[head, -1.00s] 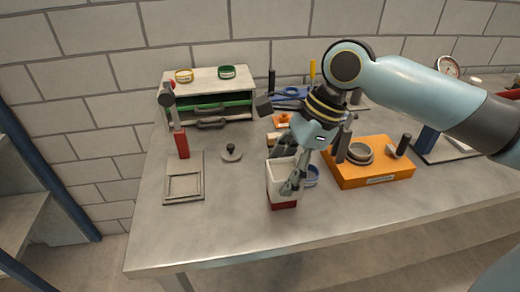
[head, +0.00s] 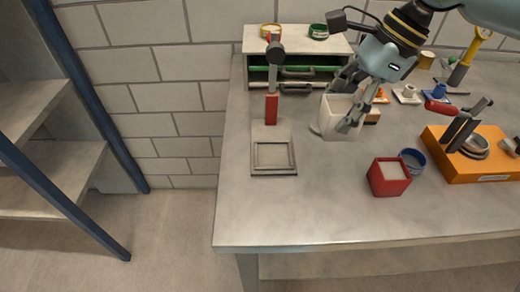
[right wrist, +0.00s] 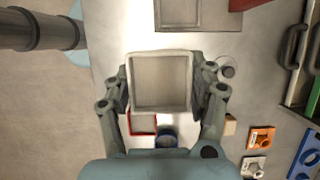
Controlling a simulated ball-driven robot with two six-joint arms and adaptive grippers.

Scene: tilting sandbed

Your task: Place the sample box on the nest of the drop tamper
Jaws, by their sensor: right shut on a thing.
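The sample box appears to be the white, open-topped square box (head: 331,113), held upright by my right gripper (head: 346,102). The right wrist view shows its rim and grey-brown interior (right wrist: 160,82), with the fingers closed on two opposite sides. In the head view it is right of the drop tamper, seemingly above the table. The drop tamper has a grey base with a raised square frame, its nest (head: 273,155), and a post with a dark weight and red lower part (head: 271,108). The nest is empty and partly shows in the right wrist view (right wrist: 178,12). My left gripper is not in view.
A red box with a pale top (head: 389,177) and a blue round dish (head: 412,160) stand to the right. An orange block (head: 462,168) is farther right. A drawer cabinet (head: 298,45) stands behind. The front left of the table is clear.

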